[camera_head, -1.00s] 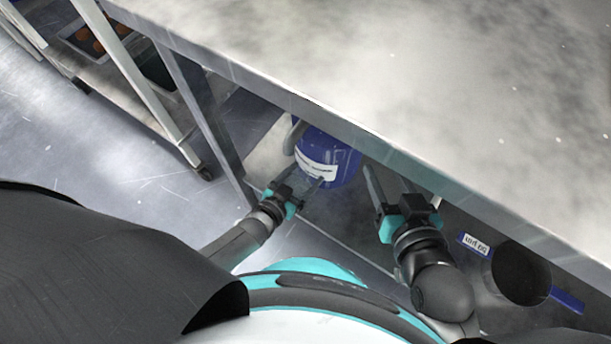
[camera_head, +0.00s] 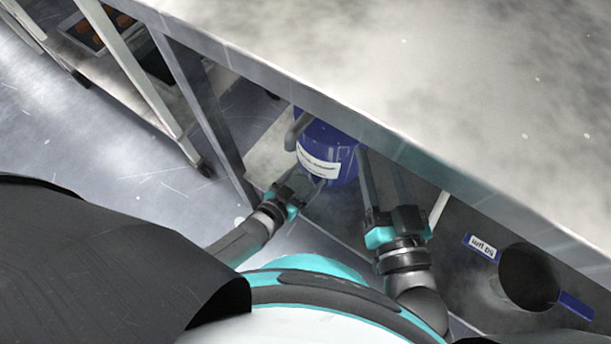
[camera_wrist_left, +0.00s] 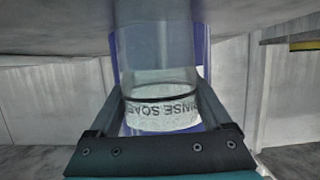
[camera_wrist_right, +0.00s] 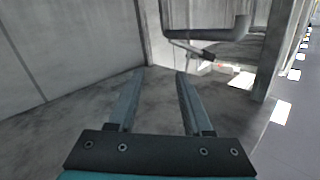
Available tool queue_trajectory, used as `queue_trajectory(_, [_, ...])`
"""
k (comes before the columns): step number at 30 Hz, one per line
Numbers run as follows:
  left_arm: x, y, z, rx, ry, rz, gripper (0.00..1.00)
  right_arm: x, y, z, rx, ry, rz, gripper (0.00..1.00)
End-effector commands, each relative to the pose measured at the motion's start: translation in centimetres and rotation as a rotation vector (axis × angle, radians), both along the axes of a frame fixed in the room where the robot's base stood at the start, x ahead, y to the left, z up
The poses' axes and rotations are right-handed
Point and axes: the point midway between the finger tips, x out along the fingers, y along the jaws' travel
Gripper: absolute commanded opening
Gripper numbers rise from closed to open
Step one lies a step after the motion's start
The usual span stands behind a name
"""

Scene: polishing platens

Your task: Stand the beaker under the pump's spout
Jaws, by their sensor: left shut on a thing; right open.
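My left gripper (camera_head: 308,186) is shut on the clear beaker (camera_wrist_left: 158,55), seen between its fingers in the left wrist view. The beaker is see-through and hard to make out in the head view. A blue container (camera_head: 332,168) with a white label stands just beyond it under the bench; the label reads "RINSE SOAP" upside down in the left wrist view. I cannot make out the pump's spout or whether the beaker is under it. My right gripper (camera_head: 382,152) is open and empty, right of the blue container, with its fingers reaching under the bench edge.
The steel bench top (camera_head: 450,80) overhangs both grippers. A bench leg (camera_head: 205,110) stands left of the blue container. A grey bent pipe (camera_head: 297,130) is beside the container.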

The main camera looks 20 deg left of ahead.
Motion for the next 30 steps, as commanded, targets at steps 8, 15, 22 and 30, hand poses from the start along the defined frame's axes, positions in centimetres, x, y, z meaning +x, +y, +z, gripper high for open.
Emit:
queue_trajectory(8, [0.0,0.0,-0.2,0.0,0.001,0.0,1.0,0.0,0.0,0.0,-0.001,0.001,0.0,0.5])
queue_trajectory(15, [0.0,0.0,-0.2,0.0,0.0,0.0,1.0,0.0,0.0,0.0,-0.002,0.001,0.0,0.5])
queue_trajectory(22, [-0.5,0.2,0.3,0.0,0.001,0.0,1.0,0.3,-0.1,-0.1,-0.022,0.033,0.003,0.5])
queue_trajectory(30, [-2.1,0.8,1.0,0.002,0.002,0.0,1.0,1.1,-1.0,-1.1,-0.112,0.166,0.009,0.5])
